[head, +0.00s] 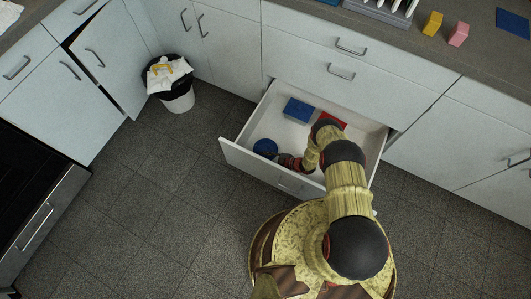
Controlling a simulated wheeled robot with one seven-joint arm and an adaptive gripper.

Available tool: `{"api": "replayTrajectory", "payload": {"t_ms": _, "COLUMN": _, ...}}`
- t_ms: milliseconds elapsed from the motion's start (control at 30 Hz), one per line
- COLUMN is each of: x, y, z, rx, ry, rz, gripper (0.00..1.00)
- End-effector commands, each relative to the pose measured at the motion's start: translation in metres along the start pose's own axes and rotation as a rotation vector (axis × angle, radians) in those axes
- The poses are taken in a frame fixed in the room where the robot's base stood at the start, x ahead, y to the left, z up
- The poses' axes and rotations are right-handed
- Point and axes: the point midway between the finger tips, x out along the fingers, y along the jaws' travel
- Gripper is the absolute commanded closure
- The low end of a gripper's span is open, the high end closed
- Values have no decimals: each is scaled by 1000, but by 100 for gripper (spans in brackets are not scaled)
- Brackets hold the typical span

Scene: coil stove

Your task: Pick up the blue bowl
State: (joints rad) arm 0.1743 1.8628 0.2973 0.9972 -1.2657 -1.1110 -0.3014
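A round dark blue bowl (265,147) sits in the front left corner of the open white drawer (262,119). My gripper (283,160) is low inside the drawer, just to the right of the bowl, with its end at or very near the bowl's right side. It is too small and dark to tell whether the fingers touch the bowl, or whether they are open or shut. My arm reaches over the drawer and hides part of its right side.
A blue block-like item (297,110) and a red item (334,120) lie further back in the drawer. The drawer's front panel (243,162) stands close to my base. A trash bin (181,103) is at the left, with a cabinet door (110,62) ajar beside it. Floor is clear at left.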

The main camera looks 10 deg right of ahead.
Motion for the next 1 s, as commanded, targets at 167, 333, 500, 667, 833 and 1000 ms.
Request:
{"api": "replayTrajectory", "payload": {"t_ms": 167, "x": 0, "y": 0, "z": 0, "rx": 0, "ry": 0, "rz": 0, "gripper": 67}}
{"api": "replayTrajectory", "payload": {"t_ms": 333, "x": 0, "y": 0, "z": 0, "rx": 0, "ry": 0, "rz": 0, "gripper": 76}}
{"api": "replayTrajectory", "payload": {"t_ms": 500, "x": -1, "y": 0, "z": 0, "rx": 0, "ry": 0, "rz": 0, "gripper": 86}}
{"api": "replayTrajectory", "payload": {"t_ms": 667, "x": -1, "y": 0, "z": 0, "rx": 0, "ry": 0, "rz": 0, "gripper": 95}}
{"api": "replayTrajectory", "payload": {"t_ms": 833, "x": -1, "y": 0, "z": 0, "rx": 0, "ry": 0, "rz": 0, "gripper": 100}}
{"api": "replayTrajectory", "payload": {"t_ms": 1000, "x": -1, "y": 0, "z": 0, "rx": 0, "ry": 0, "rz": 0, "gripper": 100}}
